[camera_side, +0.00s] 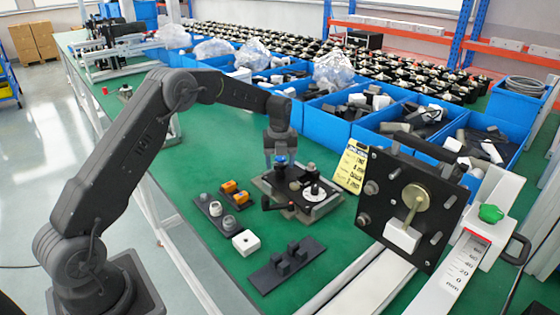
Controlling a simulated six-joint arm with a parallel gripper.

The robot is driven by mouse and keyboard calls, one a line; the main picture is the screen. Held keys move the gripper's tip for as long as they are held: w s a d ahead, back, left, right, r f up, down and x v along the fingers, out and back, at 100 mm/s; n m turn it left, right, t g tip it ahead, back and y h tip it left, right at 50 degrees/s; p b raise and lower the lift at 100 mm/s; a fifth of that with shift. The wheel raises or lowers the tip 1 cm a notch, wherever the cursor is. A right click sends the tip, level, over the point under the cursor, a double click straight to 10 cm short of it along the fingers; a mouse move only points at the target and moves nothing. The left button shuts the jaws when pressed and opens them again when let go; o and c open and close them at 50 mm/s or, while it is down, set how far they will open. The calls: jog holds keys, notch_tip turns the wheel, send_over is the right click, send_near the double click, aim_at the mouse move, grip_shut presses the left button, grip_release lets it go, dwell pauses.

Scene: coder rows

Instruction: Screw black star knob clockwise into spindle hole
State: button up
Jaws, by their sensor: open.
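My gripper (281,161) points straight down over the back left part of a dark fixture plate (287,190). It is open, and a small blue part shows at its fingertips; I cannot tell whether they touch it. On the right of the plate stands a black upright part on a white disc (314,191), with a dark knob-like top (311,168). I cannot tell for sure whether this is the star knob. A black crank-like handle (266,203) sticks out at the plate's front left. The spindle hole cannot be made out at this size.
A dark strip (216,213) with grey knobs, orange parts (235,192), a white block (246,242) and a black block holder (287,265) lie in front. A yellow card (351,168) and an upright black panel (414,205) stand right. Blue bins (337,128) line the back.

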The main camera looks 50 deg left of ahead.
jog(key=n, duration=2)
jog(key=shift+n, duration=0.3)
jog(key=n, duration=0.4)
jog(key=shift+n, duration=0.3)
